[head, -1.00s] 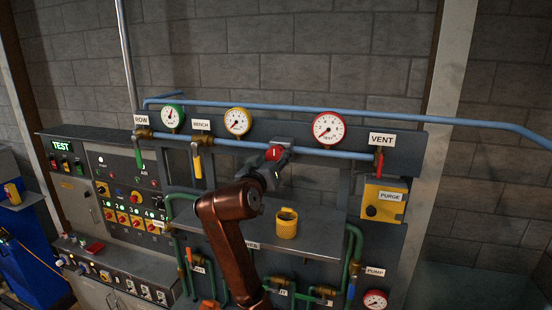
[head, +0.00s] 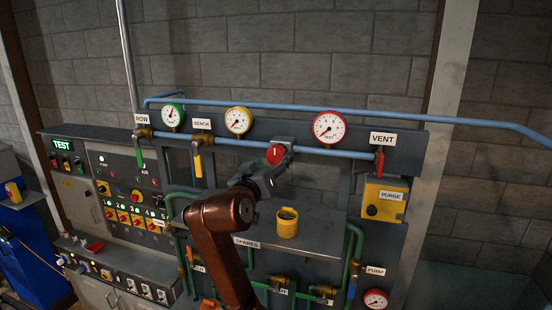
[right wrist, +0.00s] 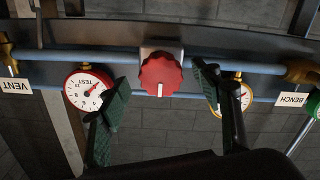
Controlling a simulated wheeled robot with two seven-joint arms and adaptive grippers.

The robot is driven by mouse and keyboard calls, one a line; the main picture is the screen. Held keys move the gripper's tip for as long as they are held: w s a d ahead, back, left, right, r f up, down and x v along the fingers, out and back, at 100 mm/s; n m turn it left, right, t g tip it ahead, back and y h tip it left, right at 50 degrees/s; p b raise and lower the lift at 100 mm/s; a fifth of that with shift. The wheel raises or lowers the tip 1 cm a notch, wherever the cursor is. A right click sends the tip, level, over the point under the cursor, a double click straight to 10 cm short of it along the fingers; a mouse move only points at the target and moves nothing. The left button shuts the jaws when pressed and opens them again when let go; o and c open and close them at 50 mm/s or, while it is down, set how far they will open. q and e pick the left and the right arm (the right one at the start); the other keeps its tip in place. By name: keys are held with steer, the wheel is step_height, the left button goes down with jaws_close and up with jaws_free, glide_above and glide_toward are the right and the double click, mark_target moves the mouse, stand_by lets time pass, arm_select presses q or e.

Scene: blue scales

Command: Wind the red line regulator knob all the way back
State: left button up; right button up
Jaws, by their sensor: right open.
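The red regulator knob (head: 276,154) sits on a grey block on the blue pipe, left of the red-rimmed TEST gauge (head: 329,127). In the right wrist view, which is upside down, the scalloped knob (right wrist: 161,74) has its white mark pointing down the picture. The gauge (right wrist: 83,88) shows there partly behind a finger; its needle is near the low end. My right gripper (head: 268,175) is open, just below and in front of the knob. In the wrist view its fingers (right wrist: 162,85) stand on either side of the knob, apart from it. My left gripper is out of view.
Green (head: 172,115) and yellow (head: 238,120) gauges and a yellow valve handle (head: 197,165) are left of the knob. A yellow cup (head: 287,222) stands on the shelf below. The VENT handle (head: 379,162) and yellow PURGE box (head: 384,200) are right.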

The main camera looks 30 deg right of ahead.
steer(key=v, duration=0.8)
steer(key=shift+d, duration=0.1)
